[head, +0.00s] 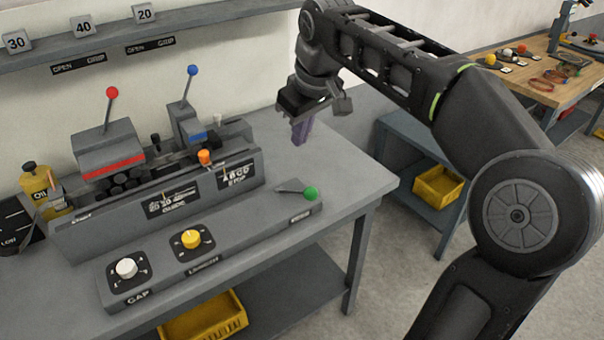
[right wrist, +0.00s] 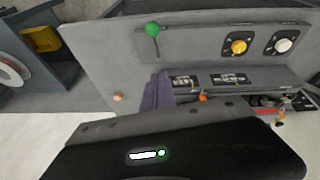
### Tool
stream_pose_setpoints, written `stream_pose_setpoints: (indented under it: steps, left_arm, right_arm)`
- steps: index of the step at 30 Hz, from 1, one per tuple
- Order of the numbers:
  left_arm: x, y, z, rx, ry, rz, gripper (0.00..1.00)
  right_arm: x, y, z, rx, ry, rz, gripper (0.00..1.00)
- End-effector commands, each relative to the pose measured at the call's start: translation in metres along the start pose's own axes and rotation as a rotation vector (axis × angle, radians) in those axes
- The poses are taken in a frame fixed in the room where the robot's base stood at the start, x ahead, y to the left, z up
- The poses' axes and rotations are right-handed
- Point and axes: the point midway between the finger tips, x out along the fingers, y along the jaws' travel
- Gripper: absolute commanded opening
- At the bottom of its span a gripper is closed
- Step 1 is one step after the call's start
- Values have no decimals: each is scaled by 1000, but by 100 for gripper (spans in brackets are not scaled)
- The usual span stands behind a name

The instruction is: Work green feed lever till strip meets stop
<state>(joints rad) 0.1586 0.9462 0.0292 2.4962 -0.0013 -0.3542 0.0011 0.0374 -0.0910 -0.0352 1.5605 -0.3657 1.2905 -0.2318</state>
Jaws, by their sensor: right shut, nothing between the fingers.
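The green feed lever's ball knob (head: 310,193) sits at the right end of the grey front console, on a short arm pointing right. The knob also shows in the right wrist view (right wrist: 152,29). My right gripper (head: 299,138), with purple fingers, is shut and empty. It hangs above the back right part of the bench, behind the lever and apart from it. Its fingers also show in the right wrist view (right wrist: 157,92). My left gripper is out of view. I cannot make out the strip or the stop.
The console carries a white knob (head: 126,268) and a yellow knob (head: 191,239). Behind it stands the machine with a red-ball lever (head: 112,93), a blue-ball lever (head: 192,71) and an orange knob (head: 204,157). The bench top (head: 355,182) right of the console is clear.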

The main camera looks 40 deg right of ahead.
Motion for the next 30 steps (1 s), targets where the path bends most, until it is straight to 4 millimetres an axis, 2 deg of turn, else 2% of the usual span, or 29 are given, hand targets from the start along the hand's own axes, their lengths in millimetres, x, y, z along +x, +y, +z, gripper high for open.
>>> stream_pose_setpoints:
  steps: [8,14,22,27,30]
  left_arm:
    - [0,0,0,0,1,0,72]
    - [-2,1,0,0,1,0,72]
    - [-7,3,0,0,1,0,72]
    - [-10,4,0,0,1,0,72]
    - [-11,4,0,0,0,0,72]
  right_arm:
    - [15,0,0,0,-2,-1,0]
    - [48,0,1,0,-5,-2,0]
    - [102,-1,1,0,-6,-2,0]
    - [106,0,26,2,-1,0,0]
    - [109,0,34,1,-1,0,0]
